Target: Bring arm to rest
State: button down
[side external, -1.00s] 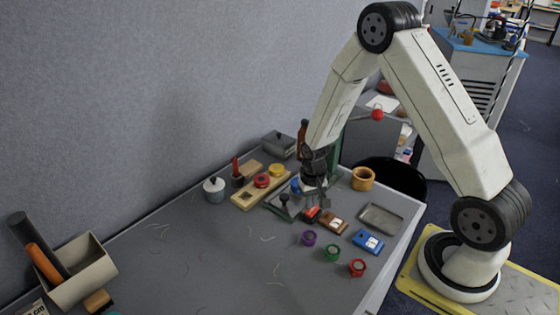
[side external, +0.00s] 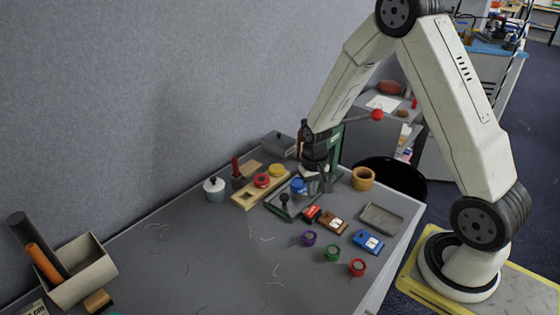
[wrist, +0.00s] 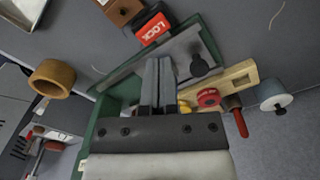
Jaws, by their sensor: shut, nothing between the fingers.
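My gripper (side external: 318,187) is over the far end of the table, in front of a green press-like device (side external: 335,148) with a red-knobbed lever. Its fingers (wrist: 158,78) are shut with nothing between them. In the wrist view they are above the device's green-edged base plate (wrist: 205,35), and they hide part of it. A black knob (wrist: 200,64) stands on that plate. The arm is bent, with its elbow high.
A wooden strip (side external: 246,197) with red and yellow rings, a grey lidded pot (side external: 214,189), a wooden cup (side external: 363,178), a metal tray (side external: 381,218) and a red lock block (side external: 311,213) are nearby. Small coloured rings lie in front. A tilted bin (side external: 88,272) is at left. The middle table is mostly clear.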

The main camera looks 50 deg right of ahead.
jog(key=shift+r, duration=0.1)
jog(key=s+a+r+n+t, duration=0.2)
jog(key=s+a+r+n, duration=0.4)
jog(key=s+a+r, duration=0.3)
jog(key=shift+s+a+r+t, duration=0.2)
jog(key=shift+a+r+t, duration=0.1)
jog(key=shift+a+r, duration=0.4)
